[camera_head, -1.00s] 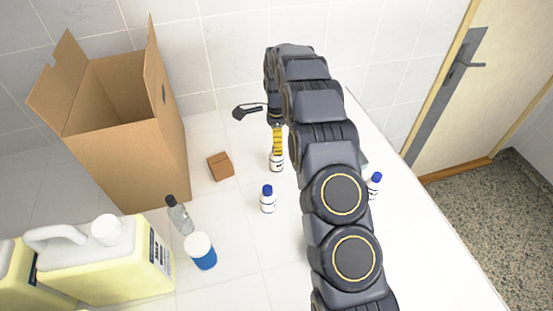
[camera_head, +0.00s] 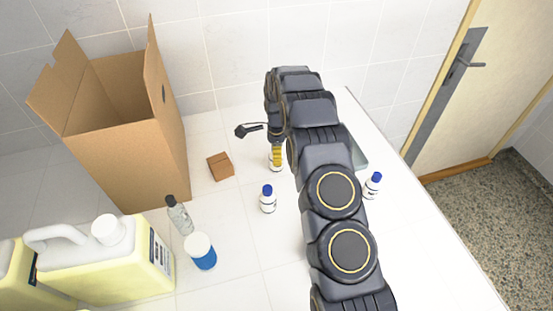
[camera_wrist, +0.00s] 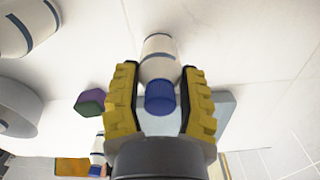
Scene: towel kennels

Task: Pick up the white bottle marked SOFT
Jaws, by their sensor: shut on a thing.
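A white bottle (camera_head: 276,168) stands upright on the white counter in the head view, its upper part hidden by my yellow fingers. My gripper (camera_head: 277,156) is down around it from above. In the wrist view, the bottle's white body (camera_wrist: 160,58) and blue cap (camera_wrist: 160,97) lie between the two yellow fingers of my gripper (camera_wrist: 160,82), which are shut on it. Its marking cannot be read. Two similar white bottles with blue caps stand apart, one in front (camera_head: 268,203) and one to the right (camera_head: 372,187), labels too small to read.
A small brown box (camera_head: 220,166) lies left of the held bottle. A tall open cardboard box (camera_head: 130,160), a clear bottle (camera_head: 180,217), a white-and-blue jar (camera_head: 203,258) and yellow jugs (camera_head: 110,272) stand at left. A pale object (camera_head: 359,156) sits partly behind my arm.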

